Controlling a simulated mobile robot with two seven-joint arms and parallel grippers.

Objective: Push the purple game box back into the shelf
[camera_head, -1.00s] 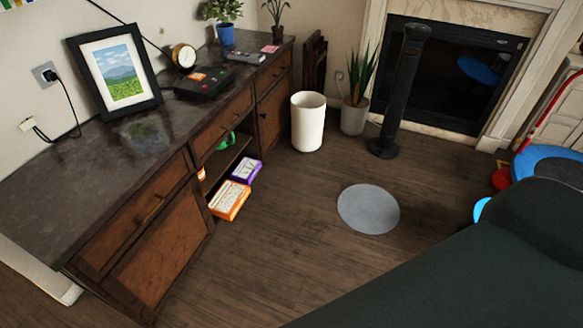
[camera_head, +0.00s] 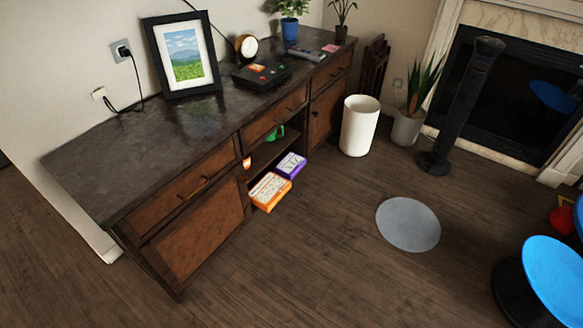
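The purple game box (camera_head: 291,165) sticks out of the open lower shelf (camera_head: 262,156) in the middle of the wooden cabinet. An orange game box (camera_head: 270,191) sticks out beside it, on the nearer side. The inner ends of both boxes are hard to make out in the dark shelf. Neither of my grippers shows in the head view, so I cannot see whether they are open or shut.
A white bin (camera_head: 359,126) stands by the cabinet's far end, near a potted plant (camera_head: 411,105) and a black column (camera_head: 455,110). A round grey mat (camera_head: 408,224) lies on open wooden floor. A blue round seat (camera_head: 555,277) is at lower right.

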